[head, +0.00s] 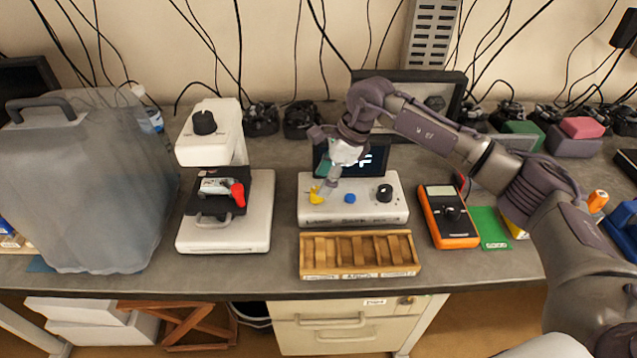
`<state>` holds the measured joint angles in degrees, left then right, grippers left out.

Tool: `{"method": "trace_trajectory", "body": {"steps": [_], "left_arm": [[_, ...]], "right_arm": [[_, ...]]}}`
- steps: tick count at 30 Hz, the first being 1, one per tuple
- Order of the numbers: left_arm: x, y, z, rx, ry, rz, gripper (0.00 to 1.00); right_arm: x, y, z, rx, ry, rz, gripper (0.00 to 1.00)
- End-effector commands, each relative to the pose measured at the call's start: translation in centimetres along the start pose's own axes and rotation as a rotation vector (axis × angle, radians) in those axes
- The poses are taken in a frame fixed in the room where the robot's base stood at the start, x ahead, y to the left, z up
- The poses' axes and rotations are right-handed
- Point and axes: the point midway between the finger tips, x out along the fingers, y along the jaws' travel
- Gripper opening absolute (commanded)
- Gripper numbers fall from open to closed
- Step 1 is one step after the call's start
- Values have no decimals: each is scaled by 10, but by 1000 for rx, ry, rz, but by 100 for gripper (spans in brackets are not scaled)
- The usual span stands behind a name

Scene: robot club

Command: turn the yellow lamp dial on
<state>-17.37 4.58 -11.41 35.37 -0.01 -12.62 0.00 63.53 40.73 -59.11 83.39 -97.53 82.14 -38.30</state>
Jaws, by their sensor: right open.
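The yellow lamp dial (316,196) sits at the left of the front panel of a white control box (350,215), with a blue knob (350,198) and a black knob (384,193) to its right. A dark display (378,160) stands behind the panel; its bright letters are partly hidden by my gripper, and an F shows. My right gripper (325,187) is open and points down at the yellow dial, with its fingertips right at it. I cannot tell whether they touch it. My left gripper is not in view.
A wooden divided tray (358,275) lies in front of the box, near the bench edge. A white microscope-like device (225,228) and a grey translucent case (85,190) stand left. An orange multimeter (448,216) and green board (489,228) lie right.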

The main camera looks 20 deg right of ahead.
Motion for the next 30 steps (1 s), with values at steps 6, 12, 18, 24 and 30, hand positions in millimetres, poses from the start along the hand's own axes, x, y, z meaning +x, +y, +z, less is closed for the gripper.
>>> {"method": "trace_trajectory", "body": {"steps": [6,12,18,24,30], "left_arm": [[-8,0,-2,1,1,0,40],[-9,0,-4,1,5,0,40],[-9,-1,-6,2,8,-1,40],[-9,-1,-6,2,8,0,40],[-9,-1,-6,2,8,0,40]], "right_arm": [[28,0,1,1,-1,2,58],[36,0,0,0,-1,1,58],[36,0,0,0,-1,0,58],[36,0,0,0,-1,0,25],[35,0,0,1,-2,0,0]]}}
